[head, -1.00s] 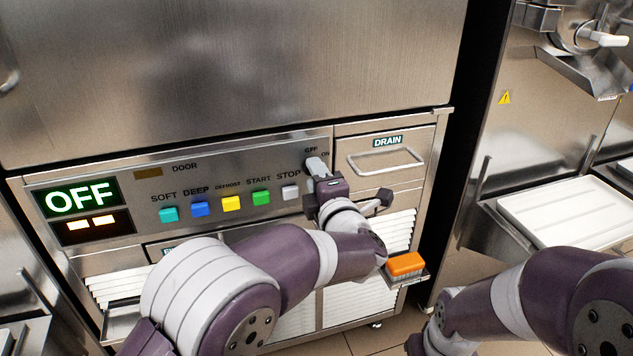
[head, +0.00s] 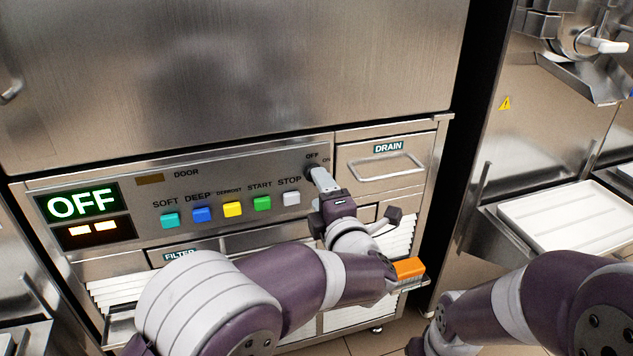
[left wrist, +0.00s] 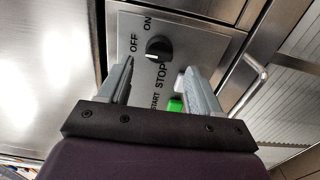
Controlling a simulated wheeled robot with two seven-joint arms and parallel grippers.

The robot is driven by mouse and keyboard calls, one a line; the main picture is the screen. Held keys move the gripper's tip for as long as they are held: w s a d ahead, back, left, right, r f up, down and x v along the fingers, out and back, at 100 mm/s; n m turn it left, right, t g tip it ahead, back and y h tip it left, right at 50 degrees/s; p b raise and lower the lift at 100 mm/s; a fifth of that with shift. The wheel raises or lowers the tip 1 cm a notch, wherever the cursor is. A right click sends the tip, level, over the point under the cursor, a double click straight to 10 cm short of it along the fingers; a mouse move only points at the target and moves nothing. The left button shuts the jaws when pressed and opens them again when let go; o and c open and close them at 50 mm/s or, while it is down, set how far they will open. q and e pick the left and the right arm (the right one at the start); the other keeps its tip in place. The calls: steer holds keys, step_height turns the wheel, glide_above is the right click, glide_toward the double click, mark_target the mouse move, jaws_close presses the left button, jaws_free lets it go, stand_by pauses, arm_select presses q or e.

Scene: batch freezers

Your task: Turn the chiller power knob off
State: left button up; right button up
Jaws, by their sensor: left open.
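The chiller power knob (left wrist: 158,48) is a black round dial on the steel control panel (left wrist: 192,40). The green-lit display (head: 82,203) at the panel's left reads OFF. My right gripper is out of view.
A row of coloured buttons, including a green START button (head: 262,203) and a white STOP button (head: 292,198), lies left of the knob. The DRAIN drawer handle (head: 386,168) is to the right.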

arm_select(q)
steer(key=p+v, duration=0.1)
steer(key=v, duration=0.8)
steer(key=shift+s+p, duration=0.25)
steer(key=shift+p, duration=0.05)
steer(key=shift+r, duration=0.1)
